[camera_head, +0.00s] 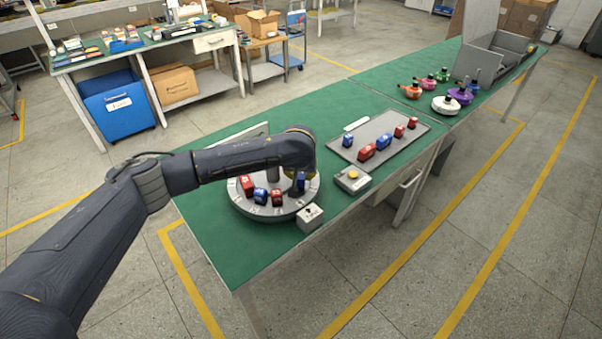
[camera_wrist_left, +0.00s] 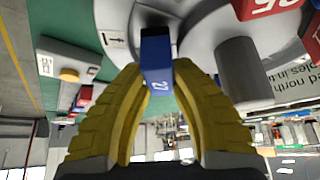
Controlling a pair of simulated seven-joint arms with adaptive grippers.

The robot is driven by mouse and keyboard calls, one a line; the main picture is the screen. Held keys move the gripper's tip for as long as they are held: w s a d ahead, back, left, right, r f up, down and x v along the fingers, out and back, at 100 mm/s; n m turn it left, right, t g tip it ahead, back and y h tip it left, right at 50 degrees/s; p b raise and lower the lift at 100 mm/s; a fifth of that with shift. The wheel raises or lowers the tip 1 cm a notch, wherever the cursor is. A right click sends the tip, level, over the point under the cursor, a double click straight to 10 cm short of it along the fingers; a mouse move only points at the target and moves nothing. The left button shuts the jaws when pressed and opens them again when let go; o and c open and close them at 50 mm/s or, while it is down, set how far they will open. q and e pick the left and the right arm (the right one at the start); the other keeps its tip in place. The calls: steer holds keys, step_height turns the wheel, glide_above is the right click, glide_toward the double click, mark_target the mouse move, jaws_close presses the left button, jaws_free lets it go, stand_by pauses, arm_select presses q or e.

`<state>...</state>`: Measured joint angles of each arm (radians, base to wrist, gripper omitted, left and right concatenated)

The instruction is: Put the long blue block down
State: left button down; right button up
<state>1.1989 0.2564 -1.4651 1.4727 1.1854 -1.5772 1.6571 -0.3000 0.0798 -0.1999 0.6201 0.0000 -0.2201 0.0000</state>
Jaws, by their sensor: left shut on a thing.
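My left gripper (camera_wrist_left: 157,70) has its yellow fingers shut on a long blue block (camera_wrist_left: 158,48), which points away from the camera toward the round grey hub. In the head view the blue block (camera_head: 301,182) shows at the right side of the round grey hub (camera_head: 268,214), under my left wrist. I cannot tell whether its far end touches the hub. A red block (camera_head: 247,184), a blue block (camera_head: 260,195) and a smaller red block (camera_head: 277,198) stand on the hub. My arm hides the hub's back. My right gripper is not in view.
A grey tray (camera_head: 367,132) with several red and blue blocks lies right of the hub. A box with a yellow button (camera_head: 352,178) and a small grey box (camera_head: 311,215) stand near the table's front edge. The green tabletop (camera_head: 236,255) is clear at front left.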

arm_select(q)
steer(key=shift+f, duration=0.25)
steer(key=c, duration=1.3)
jaws_free()
steer(key=shift+o, duration=0.2)
steer(key=shift+r, duration=0.1)
steer(key=shift+s+r, duration=0.1)
steer(key=shift+r, duration=0.2)
steer(key=v, duration=1.1)
steer(key=shift+s+r, duration=0.1)
steer(key=shift+r, duration=0.05)
